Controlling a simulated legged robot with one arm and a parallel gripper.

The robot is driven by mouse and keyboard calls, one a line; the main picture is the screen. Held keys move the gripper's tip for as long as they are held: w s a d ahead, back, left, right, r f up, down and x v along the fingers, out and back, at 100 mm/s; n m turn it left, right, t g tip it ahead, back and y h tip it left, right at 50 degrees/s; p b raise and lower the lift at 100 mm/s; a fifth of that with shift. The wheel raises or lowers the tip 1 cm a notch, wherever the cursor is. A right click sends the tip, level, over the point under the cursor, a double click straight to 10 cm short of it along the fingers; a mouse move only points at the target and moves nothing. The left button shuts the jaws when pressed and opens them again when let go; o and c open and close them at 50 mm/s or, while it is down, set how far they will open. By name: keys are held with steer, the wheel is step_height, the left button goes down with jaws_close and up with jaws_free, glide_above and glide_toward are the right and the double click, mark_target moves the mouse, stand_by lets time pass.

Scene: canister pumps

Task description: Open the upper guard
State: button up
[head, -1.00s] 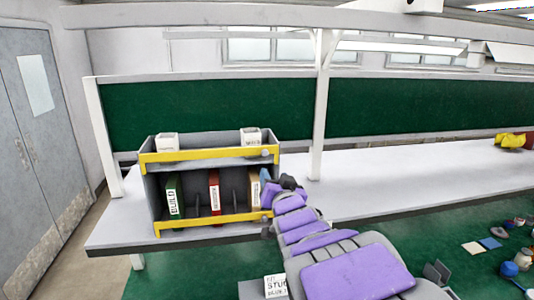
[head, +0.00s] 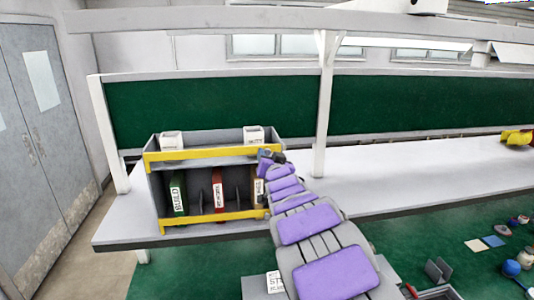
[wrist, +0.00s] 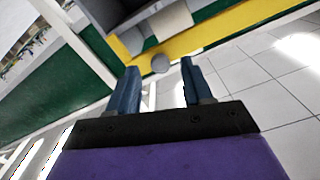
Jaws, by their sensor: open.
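The upper guard (head: 200,154) is a yellow bar across the front of the upper shelf of a grey rack (head: 156,195). It looks closed and level. My gripper (head: 265,155) is at the right end of this guard, and its arm hides part of the rack's right side. In the wrist view, my gripper (wrist: 158,66) is open, with blue fingers apart. A round grey knob (wrist: 160,63) shows between and beyond the fingertips, beside a yellow bar (wrist: 215,30), apparently the upper guard. I cannot tell whether the fingers touch the knob.
Two white labelled containers (head: 171,140) (head: 253,134) stand on the upper shelf. The white bench (head: 420,165) is largely clear to the right.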

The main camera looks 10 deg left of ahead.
steer(key=shift+w, duration=0.8)
steer(key=shift+w+a, duration=0.2)
steer(key=shift+w, duration=0.05)
steer(key=shift+a, duration=0.4)
steer(key=shift+d, duration=0.25)
steer(key=c, duration=0.5)
jaws_close()
